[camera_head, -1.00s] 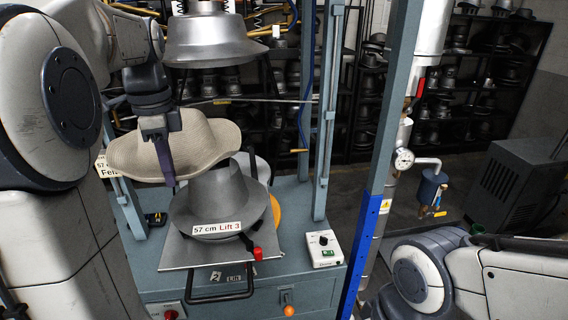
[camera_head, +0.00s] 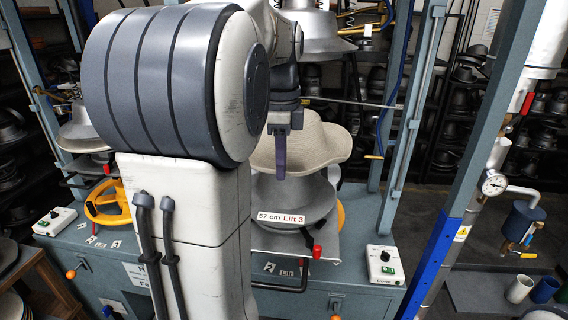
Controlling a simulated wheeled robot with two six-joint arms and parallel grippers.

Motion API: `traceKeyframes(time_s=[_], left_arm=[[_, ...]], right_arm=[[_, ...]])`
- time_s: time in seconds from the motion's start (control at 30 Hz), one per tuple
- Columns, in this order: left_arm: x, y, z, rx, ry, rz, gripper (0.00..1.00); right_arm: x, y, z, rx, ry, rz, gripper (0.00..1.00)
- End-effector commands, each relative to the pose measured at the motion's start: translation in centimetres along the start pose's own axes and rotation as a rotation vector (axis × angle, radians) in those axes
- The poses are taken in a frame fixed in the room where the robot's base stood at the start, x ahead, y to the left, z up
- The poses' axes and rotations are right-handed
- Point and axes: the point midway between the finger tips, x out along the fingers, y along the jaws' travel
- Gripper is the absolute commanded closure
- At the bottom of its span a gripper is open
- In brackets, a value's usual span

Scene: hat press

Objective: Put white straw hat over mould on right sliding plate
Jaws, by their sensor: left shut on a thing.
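The white straw hat (camera_head: 325,148) is cream-coloured, with its brim over the top of the grey metal mould (camera_head: 312,195). I cannot tell whether hat and mould touch. My left gripper (camera_head: 280,165) points down and is shut on the hat's near brim. My left arm hides the hat's left part and part of the mould. My right gripper is out of view.
A metal upper press die (camera_head: 312,38) hangs above the hat. A blue-grey frame post (camera_head: 405,130) and a control box (camera_head: 384,265) stand to the right. Shelves of moulds fill the back.

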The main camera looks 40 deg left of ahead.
Motion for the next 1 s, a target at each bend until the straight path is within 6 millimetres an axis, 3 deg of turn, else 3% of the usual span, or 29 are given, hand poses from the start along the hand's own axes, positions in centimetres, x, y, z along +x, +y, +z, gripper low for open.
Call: traceKeyframes(time_s=[0.53,1.0], left_arm=[[0.4,0.0,0.0,0.001,0.000,-0.001,1.00],[3.3,0.0,0.2,0.000,0.000,-0.001,1.00]], right_arm=[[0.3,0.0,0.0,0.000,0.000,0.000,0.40],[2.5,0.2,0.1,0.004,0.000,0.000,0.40]])
